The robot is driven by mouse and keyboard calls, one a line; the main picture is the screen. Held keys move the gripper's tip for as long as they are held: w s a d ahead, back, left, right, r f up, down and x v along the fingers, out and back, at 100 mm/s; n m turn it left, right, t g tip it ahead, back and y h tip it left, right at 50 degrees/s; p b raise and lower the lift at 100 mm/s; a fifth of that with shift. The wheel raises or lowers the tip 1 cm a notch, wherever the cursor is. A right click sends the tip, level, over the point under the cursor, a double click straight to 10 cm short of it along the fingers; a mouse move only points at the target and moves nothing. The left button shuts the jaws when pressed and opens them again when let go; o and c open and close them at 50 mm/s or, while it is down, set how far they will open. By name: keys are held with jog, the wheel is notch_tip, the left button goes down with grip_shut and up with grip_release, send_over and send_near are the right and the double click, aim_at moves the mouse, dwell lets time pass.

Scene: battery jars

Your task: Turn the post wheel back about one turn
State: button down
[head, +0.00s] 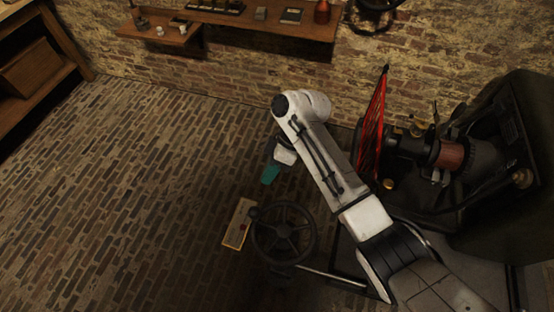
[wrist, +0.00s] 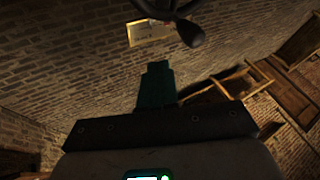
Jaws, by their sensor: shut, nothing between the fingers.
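The post wheel (head: 284,231) is a dark spoked handwheel at the lower middle of the head view, with a round knob (head: 254,214) at its left rim. My gripper (head: 269,175), with teal fingers, is beyond the wheel in the head view, apart from it. The fingers (wrist: 157,82) look shut with nothing between them. In the wrist view, part of the wheel (wrist: 163,12) and its dark knob (wrist: 190,33) show at the top edge, ahead of the fingertips. Most of the wheel is cut off there.
A yellow-edged plate (head: 239,224) is beside the wheel on its left. Wall shelves (head: 262,30) hold small items, and another dark wheel (head: 374,20) is on the wall. The brick floor at left is clear.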

jog(key=shift+s+a+f+p, duration=0.4)
jog(key=shift+s+f, duration=0.1)
jog(key=shift+s, duration=0.3)
jog(key=shift+s+a+f+p, duration=0.45)
jog(key=shift+s+f, duration=0.05)
jog(key=shift+s, duration=0.3)
jog(key=shift+s+a+f+p, duration=0.4)
jog(key=shift+s+f, duration=0.1)
jog(key=shift+s, duration=0.3)
